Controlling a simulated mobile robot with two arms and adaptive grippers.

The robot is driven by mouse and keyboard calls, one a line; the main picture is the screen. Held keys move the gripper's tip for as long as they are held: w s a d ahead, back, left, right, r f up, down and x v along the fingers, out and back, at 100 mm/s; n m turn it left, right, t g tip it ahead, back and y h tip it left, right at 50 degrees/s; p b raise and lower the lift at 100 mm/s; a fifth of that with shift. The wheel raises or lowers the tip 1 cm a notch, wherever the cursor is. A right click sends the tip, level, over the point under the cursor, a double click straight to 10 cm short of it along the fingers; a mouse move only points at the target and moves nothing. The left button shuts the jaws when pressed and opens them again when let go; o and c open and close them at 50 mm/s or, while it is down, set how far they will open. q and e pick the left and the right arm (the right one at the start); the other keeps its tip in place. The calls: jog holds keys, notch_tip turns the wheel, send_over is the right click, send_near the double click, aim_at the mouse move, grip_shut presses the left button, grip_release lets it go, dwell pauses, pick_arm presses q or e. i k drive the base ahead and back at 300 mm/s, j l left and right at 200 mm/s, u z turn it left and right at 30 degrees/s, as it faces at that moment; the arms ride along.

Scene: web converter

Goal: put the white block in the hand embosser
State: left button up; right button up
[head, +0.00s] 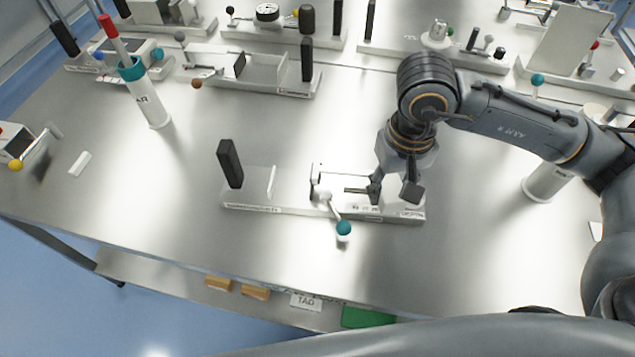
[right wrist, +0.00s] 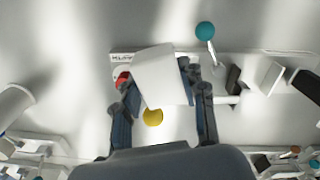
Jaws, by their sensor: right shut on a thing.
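My right gripper (head: 393,190) points down at the right end of a low white bench device (head: 295,207) with a black upright handle and a teal-ball lever. In the right wrist view its fingers (right wrist: 168,100) are shut on a white block-shaped piece (right wrist: 163,75). The device's plate, teal ball (right wrist: 205,31) and a red part lie beyond it. I cannot tell whether this piece rests on the device or is held just above it. Another small white block (head: 80,163) lies flat on the table at the left. No readable label confirms which device is the hand embosser. My left gripper is out of view.
A white post with a teal collar (head: 145,95) stands at the left, and another white post (head: 547,182) at the right. Several devices line the back edge, including one with a black handle (head: 245,75).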

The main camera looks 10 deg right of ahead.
aim_at(292, 188)
jog(key=i+j+z, duration=0.1)
jog(key=j+z, duration=0.35)
jog(key=j, duration=0.25)
jog(key=j+z, duration=0.4)
jog(key=j, duration=0.9)
jog(key=k+j, duration=0.15)
jog(key=j, duration=0.45)
jog(key=z, duration=0.05)
